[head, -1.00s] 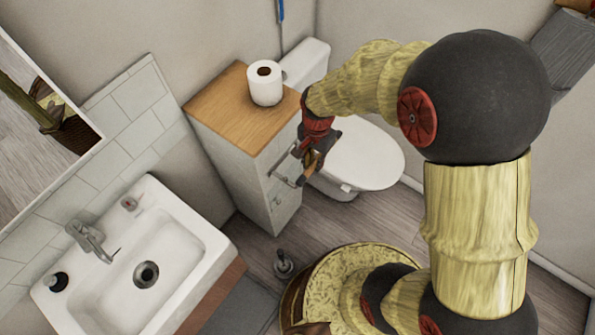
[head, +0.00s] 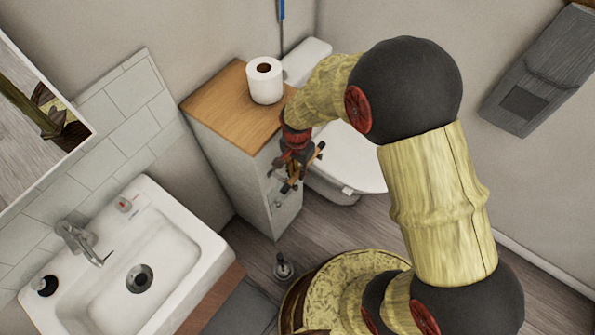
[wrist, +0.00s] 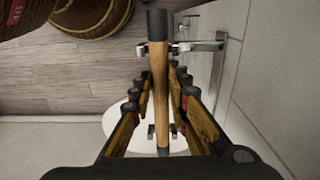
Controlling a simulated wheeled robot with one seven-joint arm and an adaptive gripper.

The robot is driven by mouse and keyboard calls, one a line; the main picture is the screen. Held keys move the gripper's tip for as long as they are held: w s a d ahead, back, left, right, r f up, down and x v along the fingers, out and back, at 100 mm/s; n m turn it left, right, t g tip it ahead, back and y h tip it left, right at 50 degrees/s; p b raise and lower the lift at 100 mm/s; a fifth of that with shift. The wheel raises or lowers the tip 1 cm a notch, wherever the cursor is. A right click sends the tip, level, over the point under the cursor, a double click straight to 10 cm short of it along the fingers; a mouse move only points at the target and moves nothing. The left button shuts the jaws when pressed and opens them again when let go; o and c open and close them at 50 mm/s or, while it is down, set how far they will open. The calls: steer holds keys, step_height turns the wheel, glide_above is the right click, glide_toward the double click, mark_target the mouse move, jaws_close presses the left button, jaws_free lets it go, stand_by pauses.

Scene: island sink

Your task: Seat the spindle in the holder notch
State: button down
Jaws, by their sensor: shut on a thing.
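The spindle is a wooden rod with dark ends (wrist: 160,85). In the wrist view it runs lengthwise up the picture between my two fingers. My gripper (wrist: 166,78) is shut on it. In the head view my gripper (head: 293,163) is beside the cabinet's side, with the spindle (head: 305,166) slanting across it. The metal holder (wrist: 207,45) is fixed to the cabinet side; its upper arm in the wrist view passes behind the spindle's upper part. Small metal prongs (wrist: 151,131) show on both sides of the spindle's lower part. I cannot tell whether the spindle touches the holder.
The cabinet (head: 232,165) has a wooden top bearing a paper roll (head: 264,80). The toilet (head: 345,160) stands close behind my gripper. A sink (head: 125,260) is at lower left, and a small stand (head: 284,268) is on the floor.

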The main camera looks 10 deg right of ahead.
steer(key=shift+f, duration=0.1)
steer(key=c, duration=1.7)
jaws_free()
step_height(320, 180, up, 13)
steer(key=p, duration=0.4)
step_height(320, 180, up, 16)
steer(key=f+n+t, duration=0.1)
steer(key=n+t, duration=0.2)
steer(key=n, duration=0.1)
glide_above(297, 172)
steer(key=s+d, duration=0.5)
steer(key=d, duration=0.1)
steer(key=s+d+r+n+t, duration=0.1)
steer(key=s+d+r, duration=0.1)
steer(key=s+r, duration=0.1)
steer(key=s+d+r+n, duration=0.1)
steer(key=s+r+n, duration=0.1)
steer(key=s, duration=0.3)
steer(key=s+d+r+n+t, duration=0.1)
steer(key=s+d+r+n, duration=0.1)
steer(key=s+r, duration=0.2)
steer(key=shift+d+r+t, duration=0.3)
steer(key=shift+r, duration=0.1)
